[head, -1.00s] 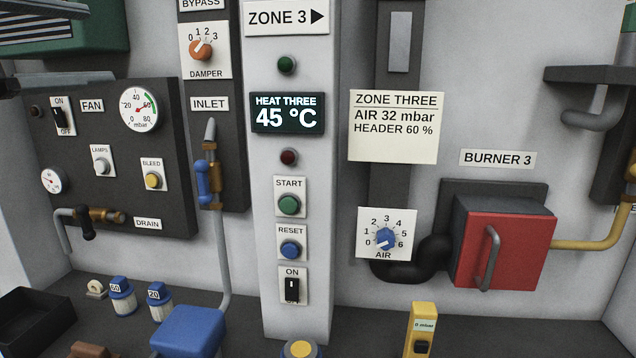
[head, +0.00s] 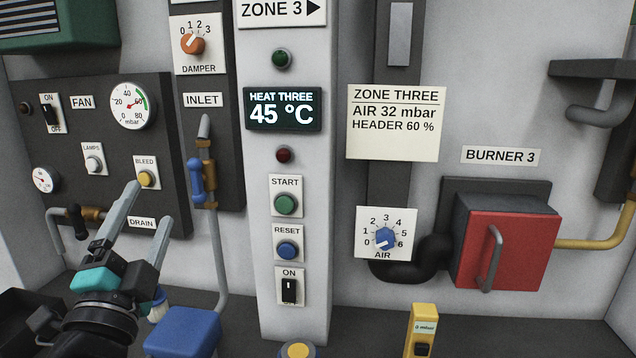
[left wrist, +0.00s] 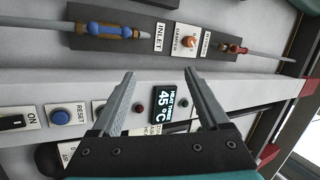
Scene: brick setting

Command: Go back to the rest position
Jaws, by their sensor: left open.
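My left gripper (head: 149,207) reaches in from the lower left of the head view, in front of the dark fan panel (head: 115,178) near the DRAIN label. Its two grey fingers are apart with nothing between them. In the left wrist view the open fingers (left wrist: 158,74) frame the HEAT THREE display (left wrist: 172,110), which lies beyond them. The same display (head: 283,109) reads 45 °C in the head view. My right gripper is in neither view.
A blue box (head: 183,333) stands on the bench right of my left gripper. A jar (head: 158,305) is partly hidden behind the gripper. The inlet valve (head: 196,180) is close on its right. A red burner box (head: 510,250) and a yellow device (head: 421,330) are farther right.

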